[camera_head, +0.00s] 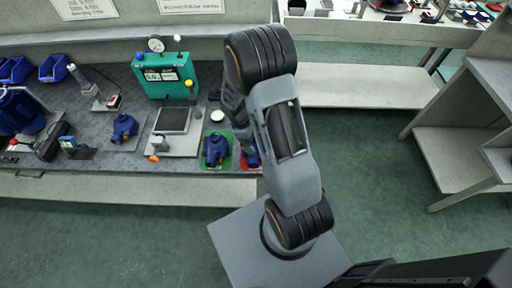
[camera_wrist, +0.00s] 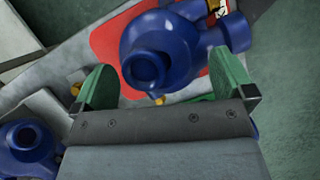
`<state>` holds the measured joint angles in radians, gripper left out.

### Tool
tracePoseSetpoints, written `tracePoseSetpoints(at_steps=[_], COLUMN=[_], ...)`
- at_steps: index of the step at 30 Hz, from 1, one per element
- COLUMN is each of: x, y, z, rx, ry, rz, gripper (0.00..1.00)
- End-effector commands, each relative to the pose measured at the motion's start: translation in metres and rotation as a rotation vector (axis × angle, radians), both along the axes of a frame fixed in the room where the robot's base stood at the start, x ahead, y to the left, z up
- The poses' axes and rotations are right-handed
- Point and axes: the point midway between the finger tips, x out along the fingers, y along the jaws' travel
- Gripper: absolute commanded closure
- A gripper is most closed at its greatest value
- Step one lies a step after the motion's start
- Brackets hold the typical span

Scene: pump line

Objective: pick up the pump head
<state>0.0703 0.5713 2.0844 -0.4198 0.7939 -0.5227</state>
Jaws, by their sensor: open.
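A blue pump head (camera_wrist: 182,45) lies on a red mat (camera_wrist: 106,47) in the wrist view, its round port facing the camera. My gripper (camera_wrist: 161,68) is open, with its green fingers on either side of this pump head's near part. I cannot tell whether they touch it. In the head view the pump head on red (camera_head: 252,158) is partly hidden by my arm, which also hides my gripper. Another blue pump head (camera_head: 214,147) sits on a green mat to its left, and a third (camera_head: 124,127) stands farther left on a grey plate.
A teal case with a gauge (camera_head: 166,77) stands at the back of the bench. A scale-like device with a dark plate (camera_head: 173,121) is left of the green mat. Open floor (camera_head: 365,170) lies right.

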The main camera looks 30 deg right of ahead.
Motion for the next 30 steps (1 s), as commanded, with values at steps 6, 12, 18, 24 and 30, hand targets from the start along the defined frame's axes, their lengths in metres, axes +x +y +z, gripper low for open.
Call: tracePoseSetpoints(at_steps=[6, 12, 18, 24, 30], x=[0.000, 0.001, 0.001, 0.001, -0.004], y=[0.000, 0.000, 0.000, 0.000, 0.007], z=[0.000, 0.001, 0.001, 0.011, 0.044], rx=[0.000, -0.001, -0.001, -0.001, -0.001], ry=[0.000, -0.001, -0.001, -0.004, -0.006], rz=[0.000, 0.000, 0.000, 0.001, 0.003], gripper=[0.18, 0.34, 0.34, 0.34, 0.34])
